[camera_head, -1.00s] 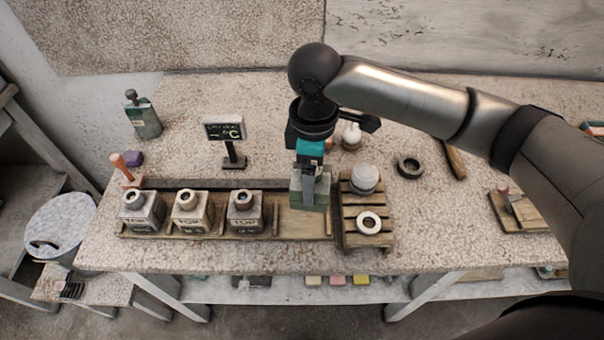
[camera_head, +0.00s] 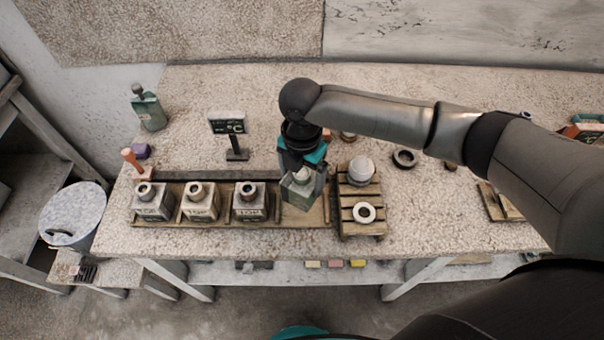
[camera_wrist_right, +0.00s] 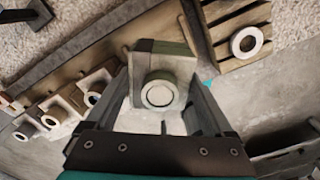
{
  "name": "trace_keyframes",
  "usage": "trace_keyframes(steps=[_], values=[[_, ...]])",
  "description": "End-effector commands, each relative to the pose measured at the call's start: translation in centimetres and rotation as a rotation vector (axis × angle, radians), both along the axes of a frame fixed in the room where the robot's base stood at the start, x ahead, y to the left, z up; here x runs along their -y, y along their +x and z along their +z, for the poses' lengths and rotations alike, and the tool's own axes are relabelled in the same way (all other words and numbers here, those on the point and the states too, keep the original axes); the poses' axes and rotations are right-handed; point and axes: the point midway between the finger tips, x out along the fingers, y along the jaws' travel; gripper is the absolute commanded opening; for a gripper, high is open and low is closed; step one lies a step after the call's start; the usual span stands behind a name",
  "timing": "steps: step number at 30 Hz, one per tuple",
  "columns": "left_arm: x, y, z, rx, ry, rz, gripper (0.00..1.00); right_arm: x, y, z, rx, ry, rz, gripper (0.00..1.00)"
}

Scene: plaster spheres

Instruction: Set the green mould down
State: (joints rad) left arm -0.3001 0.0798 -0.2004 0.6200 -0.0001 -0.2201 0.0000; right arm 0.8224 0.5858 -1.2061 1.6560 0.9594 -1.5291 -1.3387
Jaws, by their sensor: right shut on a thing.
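The green mould (camera_head: 299,193) is a grey-green block with a round neck on top. My right gripper (camera_head: 303,172) is shut on it and holds it over the empty right-hand bay of the long wooden tray (camera_head: 282,222). The mould looks slightly tilted and turned in the head view; I cannot tell whether its base touches the tray. In the right wrist view the mould (camera_wrist_right: 152,58) lies between the two fingers of the gripper (camera_wrist_right: 160,85), its round neck facing the camera. My left gripper is not in view.
Three pale moulds (camera_head: 152,210) (camera_head: 200,209) (camera_head: 250,208) stand in the tray's other bays. A slatted rack (camera_head: 362,228) with a white ball (camera_head: 361,170) and a white ring (camera_head: 364,212) is close on the right. A small sign (camera_head: 228,125) stands behind the tray.

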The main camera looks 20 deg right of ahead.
Motion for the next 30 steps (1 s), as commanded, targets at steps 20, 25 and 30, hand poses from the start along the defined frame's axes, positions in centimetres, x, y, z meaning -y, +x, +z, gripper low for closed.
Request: trace_keyframes(steps=[20,25,30], values=[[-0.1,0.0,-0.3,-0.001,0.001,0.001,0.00,0.0,0.0,-1.8,0.001,0.001,-0.003,0.00],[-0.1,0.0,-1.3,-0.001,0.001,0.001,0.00,0.0,0.0,-3.7,0.000,0.000,-0.003,0.00],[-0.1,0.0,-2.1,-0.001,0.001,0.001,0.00,0.0,0.0,-5.2,0.001,0.000,-0.003,0.00]])
